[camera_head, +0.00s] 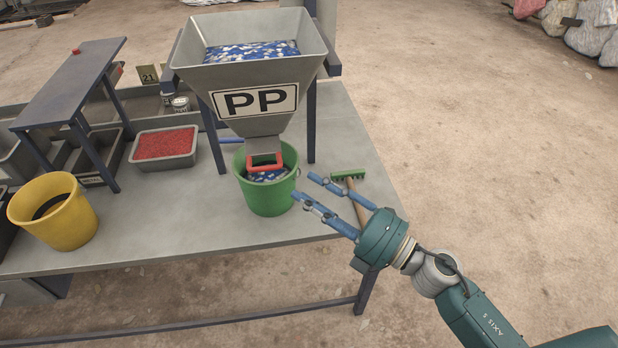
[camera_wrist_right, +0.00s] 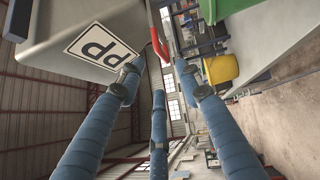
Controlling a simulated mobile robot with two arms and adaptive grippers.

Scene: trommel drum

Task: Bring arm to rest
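My right gripper (camera_head: 302,186) is in the head view, just right of the green bucket (camera_head: 266,198). Its blue fingers are spread apart and nothing is between them. In the right wrist view the fingers (camera_wrist_right: 160,75) are also apart and empty. The green bucket stands under the grey PP hopper (camera_head: 250,123), and blue and white flakes lie in it. The hopper's red gate handle (camera_head: 265,163) sits at the bucket's mouth; it also shows in the right wrist view (camera_wrist_right: 160,38). My left gripper is in neither view.
A green brush (camera_head: 348,175) lies on the grey table (camera_head: 340,120) behind my right gripper. A yellow bucket (camera_head: 75,222) and a grey tray of red flakes (camera_head: 190,153) stand at left beside a dark rack (camera_head: 75,80). Open floor lies to the right.

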